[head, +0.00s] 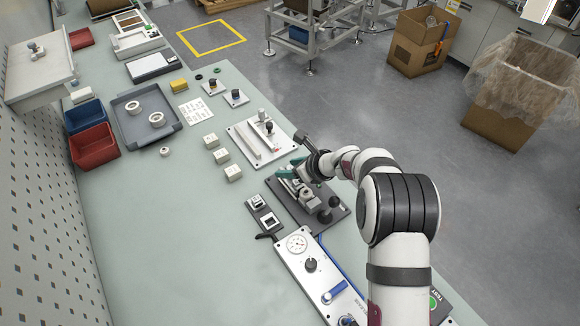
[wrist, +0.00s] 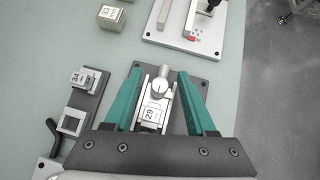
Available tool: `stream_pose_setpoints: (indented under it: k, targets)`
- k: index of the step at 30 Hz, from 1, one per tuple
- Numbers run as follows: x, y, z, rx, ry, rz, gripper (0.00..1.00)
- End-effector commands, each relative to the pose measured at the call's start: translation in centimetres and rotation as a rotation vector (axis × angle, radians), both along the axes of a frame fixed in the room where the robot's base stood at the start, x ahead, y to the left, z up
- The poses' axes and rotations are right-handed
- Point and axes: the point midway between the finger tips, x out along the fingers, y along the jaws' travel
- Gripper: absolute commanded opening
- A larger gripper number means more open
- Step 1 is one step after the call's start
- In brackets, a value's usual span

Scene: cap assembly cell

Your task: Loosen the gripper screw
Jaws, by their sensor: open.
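My gripper (wrist: 160,73) is open, with its two teal fingers spread either side of a small metal clamp on a dark grey plate (wrist: 205,84). A silver round-headed screw (wrist: 159,87) stands on the clamp between the fingers, and I see no finger touching it. A white block labelled 29 (wrist: 151,116) sits in the clamp, nearer my palm. In the head view my gripper (head: 288,168) is over the far part of the same dark plate (head: 283,192); my wrist partly hides the clamp there.
A holder (wrist: 82,105) with a block labelled 34 (wrist: 84,79) and an empty-looking square frame lies left of the plate. A block labelled 32 (wrist: 112,17) and a light fixture plate (wrist: 228,42) lie beyond.

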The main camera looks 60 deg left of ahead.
Motion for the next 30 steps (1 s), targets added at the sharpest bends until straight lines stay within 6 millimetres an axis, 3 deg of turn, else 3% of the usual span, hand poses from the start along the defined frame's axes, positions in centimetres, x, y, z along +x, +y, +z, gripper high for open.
stream_pose_setpoints:
  k: [5, 15, 30]
  targets:
    - [0.01, -0.01, 0.01, 0.000, 0.000, 0.000, 0.56]
    - [0.03, -0.04, 0.01, 0.000, -0.001, 0.001, 0.00]
    - [0.14, -0.06, -0.03, -0.001, -0.002, 0.083, 0.00]
